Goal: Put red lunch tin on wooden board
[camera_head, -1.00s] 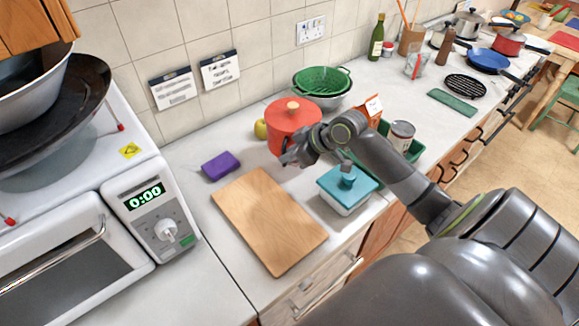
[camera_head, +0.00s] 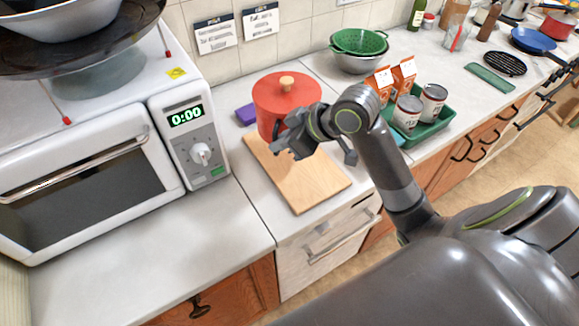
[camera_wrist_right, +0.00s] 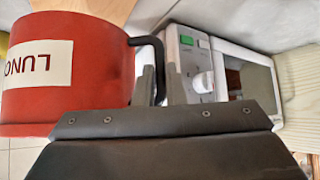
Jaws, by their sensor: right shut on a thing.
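The red lunch tin (camera_head: 268,119), with a red lid and a pale knob, is over the far end of the wooden board (camera_head: 315,186). In the head view I cannot tell whether it touches the board or hangs just above it. My right gripper (camera_head: 284,152) is at the near side of the tin, shut on its dark handle. The right wrist view shows the handle (camera_wrist_right: 150,41) between the fingers (camera_wrist_right: 155,82) and the tin's white label (camera_wrist_right: 37,65) at the left. The near part of the board is bare. My left gripper is not in view.
A purple sponge (camera_head: 245,114) lies just left of the tin. A white microwave (camera_head: 95,160) stands to the left. A green tray (camera_head: 436,130) with cans and cartons is to the right, behind my arm. A green colander (camera_head: 358,42) is behind.

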